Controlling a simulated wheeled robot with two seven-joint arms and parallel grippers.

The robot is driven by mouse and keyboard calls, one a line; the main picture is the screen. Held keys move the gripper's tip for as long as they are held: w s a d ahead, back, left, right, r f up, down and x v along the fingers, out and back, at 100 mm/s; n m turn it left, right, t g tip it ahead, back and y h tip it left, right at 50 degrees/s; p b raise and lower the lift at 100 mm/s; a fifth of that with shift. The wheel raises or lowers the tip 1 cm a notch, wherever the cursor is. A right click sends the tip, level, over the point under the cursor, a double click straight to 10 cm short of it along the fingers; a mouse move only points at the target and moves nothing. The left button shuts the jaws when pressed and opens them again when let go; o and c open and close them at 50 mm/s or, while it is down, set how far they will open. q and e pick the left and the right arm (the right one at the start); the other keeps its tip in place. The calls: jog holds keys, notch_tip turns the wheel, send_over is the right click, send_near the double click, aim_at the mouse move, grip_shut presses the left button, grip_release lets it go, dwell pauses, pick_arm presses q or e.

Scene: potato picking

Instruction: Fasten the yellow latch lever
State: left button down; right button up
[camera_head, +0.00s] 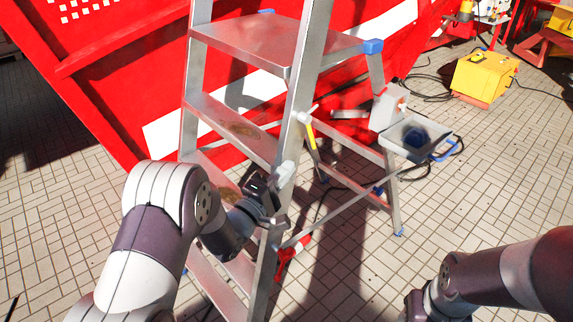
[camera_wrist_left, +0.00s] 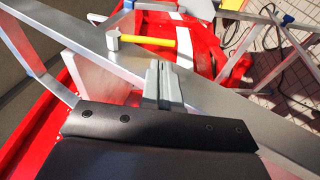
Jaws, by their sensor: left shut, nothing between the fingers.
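The yellow latch lever (camera_head: 311,136) is on the ladder's near right rail in the head view, hanging down at a slant below a pale pivot knob. In the left wrist view the yellow lever (camera_wrist_left: 158,42) lies roughly crosswise beyond the fingertips, with a grey knob (camera_wrist_left: 113,40) at its left end. My left gripper (camera_head: 285,173) is at the ladder rail, below the lever and apart from it. Its fingers are together and empty, as they also show in the left wrist view (camera_wrist_left: 165,82). My right arm enters at the bottom right; its gripper fingers are out of frame.
The metal stepladder (camera_head: 262,40) stands before a red container (camera_head: 120,75). A red-and-white handle (camera_head: 291,256) sits low by the rail. A grey tray (camera_head: 398,147) with a dark blue item juts out at right. A yellow case (camera_head: 484,75) and cables lie on the tiled floor.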

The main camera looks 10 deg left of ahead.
pick_arm(q)
jog(key=s+a+f, duration=0.2)
jog(key=s+f, duration=0.1)
jog(key=s, duration=0.2)
jog(key=shift+a, duration=0.15)
pick_arm(e)
jog(key=shift+w+d+f, duration=0.35)
jog(key=shift+w+d, duration=0.05)
jog(key=shift+w, duration=0.2)
pick_arm(q)
jog(key=shift+s+f, duration=0.1)
jog(key=shift+s, duration=0.05)
